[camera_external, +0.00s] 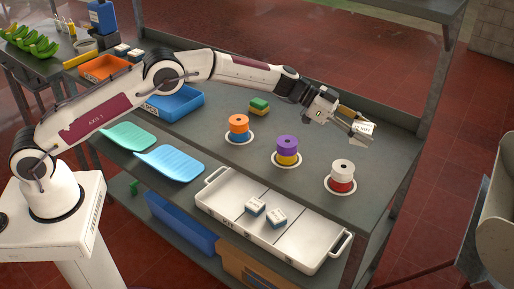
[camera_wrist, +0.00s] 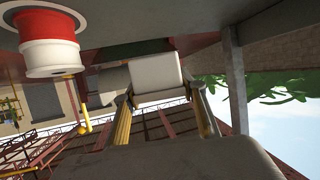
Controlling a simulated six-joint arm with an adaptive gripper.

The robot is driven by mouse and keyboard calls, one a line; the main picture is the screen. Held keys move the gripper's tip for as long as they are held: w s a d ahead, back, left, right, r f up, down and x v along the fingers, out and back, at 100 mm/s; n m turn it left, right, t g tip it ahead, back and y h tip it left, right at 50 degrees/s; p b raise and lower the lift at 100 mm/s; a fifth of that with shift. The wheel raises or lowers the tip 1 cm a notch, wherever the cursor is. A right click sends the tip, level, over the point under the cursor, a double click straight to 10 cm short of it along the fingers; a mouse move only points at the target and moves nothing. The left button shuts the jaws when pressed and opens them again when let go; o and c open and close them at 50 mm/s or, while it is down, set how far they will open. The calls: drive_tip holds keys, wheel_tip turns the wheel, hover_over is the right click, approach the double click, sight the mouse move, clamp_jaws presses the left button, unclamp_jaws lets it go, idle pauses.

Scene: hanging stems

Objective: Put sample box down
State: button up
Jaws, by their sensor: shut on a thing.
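The white sample box (camera_external: 364,128) is held up over the right end of the table. My gripper (camera_external: 366,130) is shut on it, with one finger on each side. In the wrist view the pale box (camera_wrist: 155,76) sits between the two finger ends of my gripper (camera_wrist: 160,92). Its print cannot be read there.
Stacked spools stand on white discs: orange over blue (camera_external: 238,123), purple over yellow (camera_external: 287,145), white over red (camera_external: 341,170). The white and red stack also shows in the wrist view (camera_wrist: 50,40). The tray's right compartment is empty.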

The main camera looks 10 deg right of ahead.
sight(373, 124)
drive_tip(key=shift+w+d+r+n+t+h, duration=0.1)
drive_tip(key=shift+d+r+n+t+h, duration=0.1)
drive_tip(key=shift+d+r, duration=0.45)
drive_tip(key=shift+w+d+r+n+t+h, duration=0.1)
drive_tip(key=shift+d+r+n, duration=0.1)
drive_tip(key=shift+d+r, duration=0.4)
drive_tip(key=shift+w+d+r+t, duration=0.25)
drive_tip(key=shift+w+r+t, duration=0.05)
drive_tip(key=shift+r, duration=0.15)
drive_tip(key=shift+w+n, duration=0.15)
drive_tip(key=shift+n, duration=0.25)
drive_tip(key=shift+f, duration=3.15)
drive_tip(key=shift+f, duration=1.9)
drive_tip(key=shift+f, duration=0.15)
